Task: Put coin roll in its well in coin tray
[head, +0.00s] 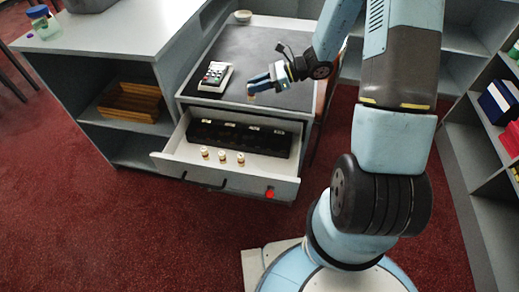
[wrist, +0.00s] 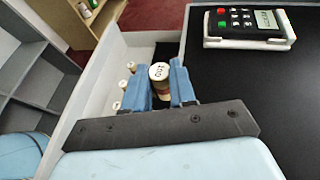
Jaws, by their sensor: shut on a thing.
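My gripper (head: 254,87) is over the dark counter top, above and behind the open drawer. In the wrist view its blue fingers (wrist: 163,84) are shut on a coin roll (wrist: 160,74) with a pale, marked top and brown side. The roll is only a small spot in the head view (head: 251,95). The black coin tray (head: 240,140) lies in the back of the drawer, with several pale marks along its far edge. Its wells are too dark to make out. The held roll is apart from the tray.
Three other coin rolls (head: 222,156) stand in the open white drawer (head: 170,160), in front of the tray. A card terminal (head: 215,76) lies on the counter top left of my gripper. A small bowl (head: 243,16) stands at the back.

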